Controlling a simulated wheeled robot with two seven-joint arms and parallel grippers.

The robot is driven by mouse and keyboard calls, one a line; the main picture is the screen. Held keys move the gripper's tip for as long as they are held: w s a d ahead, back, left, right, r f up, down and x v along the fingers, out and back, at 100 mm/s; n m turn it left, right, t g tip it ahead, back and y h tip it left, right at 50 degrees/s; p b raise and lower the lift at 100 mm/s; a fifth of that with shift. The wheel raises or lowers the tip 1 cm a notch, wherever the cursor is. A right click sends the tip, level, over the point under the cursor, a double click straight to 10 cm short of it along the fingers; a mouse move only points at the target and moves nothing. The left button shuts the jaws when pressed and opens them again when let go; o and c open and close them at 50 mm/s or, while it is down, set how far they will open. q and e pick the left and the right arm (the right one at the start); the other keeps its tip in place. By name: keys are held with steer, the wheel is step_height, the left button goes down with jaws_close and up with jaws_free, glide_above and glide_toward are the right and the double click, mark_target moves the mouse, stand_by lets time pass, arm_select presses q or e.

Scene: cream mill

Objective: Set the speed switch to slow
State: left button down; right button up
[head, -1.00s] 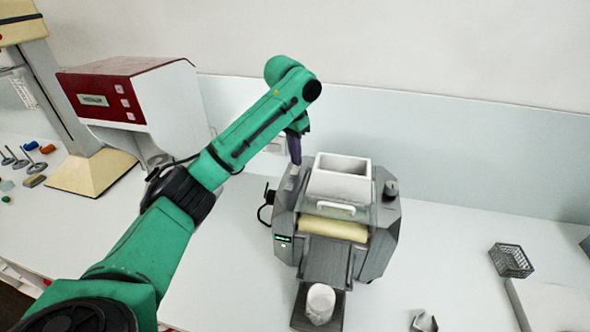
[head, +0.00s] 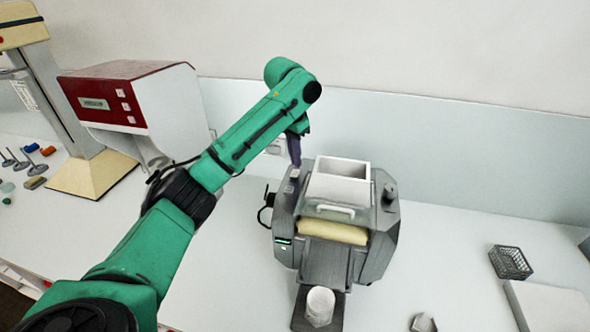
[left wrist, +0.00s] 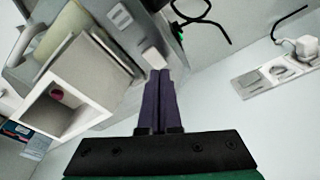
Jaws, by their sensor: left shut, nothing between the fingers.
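The grey cream mill (head: 383,240) stands on the bench with a white square hopper (head: 340,182) on top and a pale roller (head: 333,231) in front. My left gripper (head: 296,163) is shut and empty, pointing down at the mill's upper left side. In the left wrist view its purple fingers (left wrist: 160,75) are together, with their tips at or very close to a small white switch (left wrist: 153,57) on the mill's grey panel. I cannot tell whether they touch it, nor which way it is set. My right gripper is not in view.
A red and white machine (head: 130,100) stands behind my left arm. A white cup (head: 320,303) sits on the mill's front tray. A dark wire basket (head: 511,261) is at the right. A wall socket strip (left wrist: 280,70) is behind the mill.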

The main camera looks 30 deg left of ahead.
mark_target(295, 171)
arm_select(q)
steer(key=shift+r, duration=2.75)
